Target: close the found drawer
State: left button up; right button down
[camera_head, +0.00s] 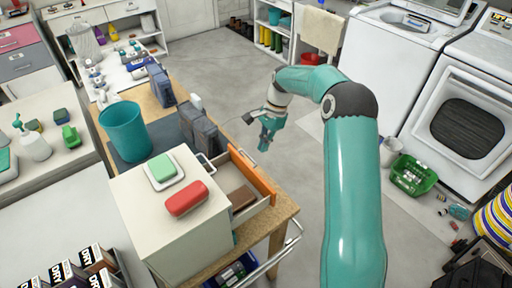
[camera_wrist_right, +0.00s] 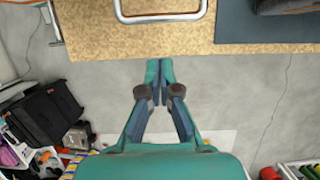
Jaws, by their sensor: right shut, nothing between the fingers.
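The drawer (camera_head: 243,203) stands open from the side of the white cabinet (camera_head: 165,230). Its orange front (camera_head: 252,174) is away from the cabinet body, and a brown block (camera_head: 241,198) lies inside. My right gripper (camera_head: 264,146) is shut and empty, pointing down just beyond the orange front, apart from it. In the wrist view, its closed fingertips (camera_wrist_right: 158,62) are near the wooden table edge, with a metal loop handle (camera_wrist_right: 160,16) ahead; I cannot tell whether this belongs to the drawer. My left gripper is not in view.
A red block (camera_head: 187,198) and a green block on a white dish (camera_head: 164,169) sit on the cabinet. A teal bin (camera_head: 126,131) and grey boxes (camera_head: 198,128) stand on the table behind. A green basket (camera_head: 413,175) is on the floor at right.

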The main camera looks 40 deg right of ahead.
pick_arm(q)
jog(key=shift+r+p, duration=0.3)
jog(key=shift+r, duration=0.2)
pick_arm(e)
jog(key=a, duration=0.3)
jog(key=shift+w+a+f, duration=0.1)
jog(key=shift+w+f, duration=0.05)
